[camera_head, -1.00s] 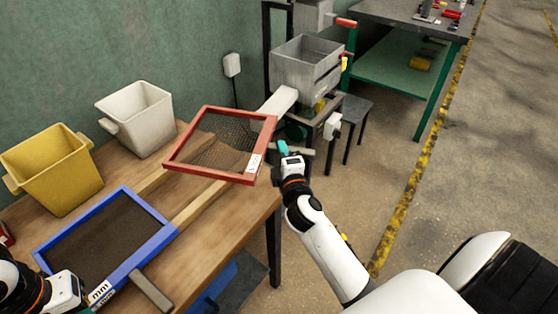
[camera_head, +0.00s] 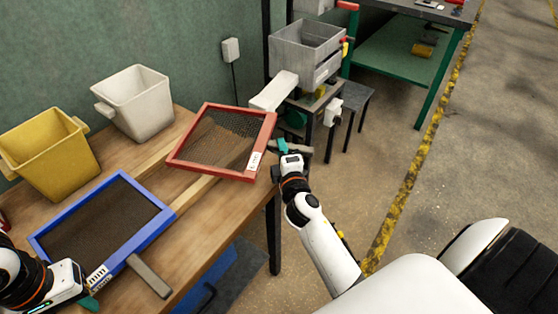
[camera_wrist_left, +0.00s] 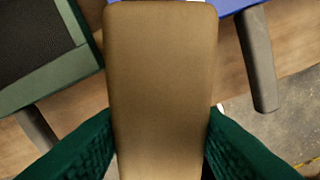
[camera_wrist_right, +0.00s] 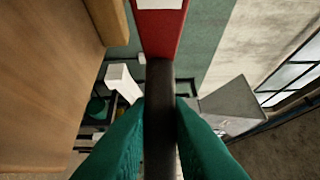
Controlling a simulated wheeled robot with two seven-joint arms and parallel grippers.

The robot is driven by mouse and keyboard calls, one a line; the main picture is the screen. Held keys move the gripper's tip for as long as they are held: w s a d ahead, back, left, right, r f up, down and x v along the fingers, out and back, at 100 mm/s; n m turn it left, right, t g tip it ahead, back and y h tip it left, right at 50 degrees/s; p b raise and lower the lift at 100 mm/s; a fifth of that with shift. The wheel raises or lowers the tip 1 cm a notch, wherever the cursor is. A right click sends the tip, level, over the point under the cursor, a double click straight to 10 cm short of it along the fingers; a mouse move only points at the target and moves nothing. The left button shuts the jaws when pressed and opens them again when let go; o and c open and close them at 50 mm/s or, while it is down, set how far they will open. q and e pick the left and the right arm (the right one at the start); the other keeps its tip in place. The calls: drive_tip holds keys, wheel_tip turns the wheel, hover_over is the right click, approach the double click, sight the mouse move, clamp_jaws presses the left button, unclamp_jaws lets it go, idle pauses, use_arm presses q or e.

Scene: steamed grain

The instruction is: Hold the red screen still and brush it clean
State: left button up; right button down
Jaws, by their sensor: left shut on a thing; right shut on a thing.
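The red screen (camera_head: 175,170) is a wooden-framed mesh with a white label, resting on wooden rails above the table. Brown grain-like matter shows beneath or on its mesh; I cannot tell which. My right gripper (camera_head: 284,146) is shut on its dark handle at the right side. The right wrist view shows this handle (camera_wrist_right: 160,120) between the fingers, joined to the red frame (camera_wrist_right: 161,35). My left gripper (camera_head: 90,304) is low at the left, by the blue screen's near corner. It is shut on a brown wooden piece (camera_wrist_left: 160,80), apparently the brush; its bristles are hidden.
The blue screen (camera_head: 155,232) lies at the left front, its grey handle (camera_head: 148,275) pointing nearer. A yellow bin (camera_head: 50,160) and a white bin (camera_head: 135,105) stand behind. A grey hopper machine (camera_head: 300,60) stands beyond the table's right end.

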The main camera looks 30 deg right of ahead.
drive_tip(key=shift+f+b, duration=0.45)
drive_tip(key=shift+f, duration=1.1)
drive_tip(key=shift+f, duration=0.15)
drive_tip(key=c, duration=1.3)
unclamp_jaws()
drive_tip(key=shift+c, duration=0.2)
drive_tip(key=shift+f, duration=0.15)
